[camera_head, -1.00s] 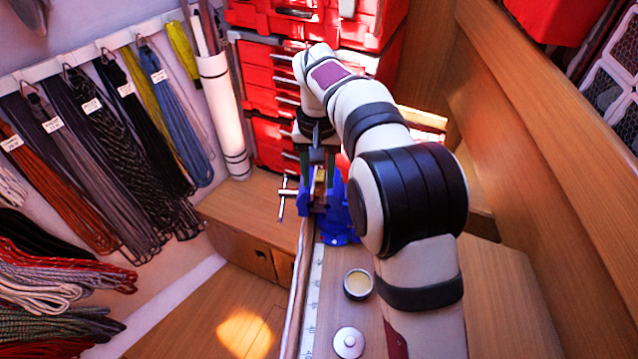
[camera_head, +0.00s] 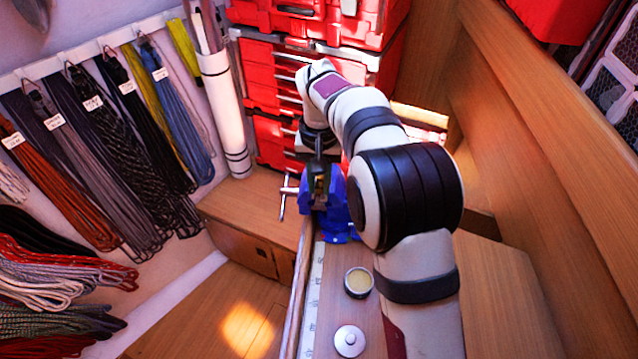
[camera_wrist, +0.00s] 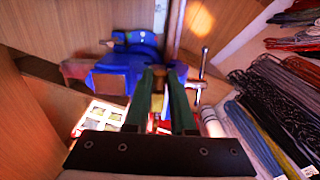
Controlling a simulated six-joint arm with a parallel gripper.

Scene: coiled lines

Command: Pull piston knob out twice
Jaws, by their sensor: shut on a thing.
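A blue vise (camera_head: 338,212) with a metal handle bar (camera_head: 283,197) stands at the far end of the bench. The vise also shows in the wrist view (camera_wrist: 140,52). My gripper (camera_wrist: 163,82) is over the vise, its two green fingers shut on a small brass-coloured piece, which I take to be the piston knob (camera_wrist: 158,104). The rest of the piston is hidden, and I cannot tell how far the knob is out.
A round open tin (camera_head: 358,282) with pale contents and a white lid (camera_head: 349,341) lie on the bench beside a ruler strip (camera_head: 313,300). Red drawers (camera_head: 275,95) stand close behind the gripper. Coiled ropes (camera_head: 110,130) hang at the left.

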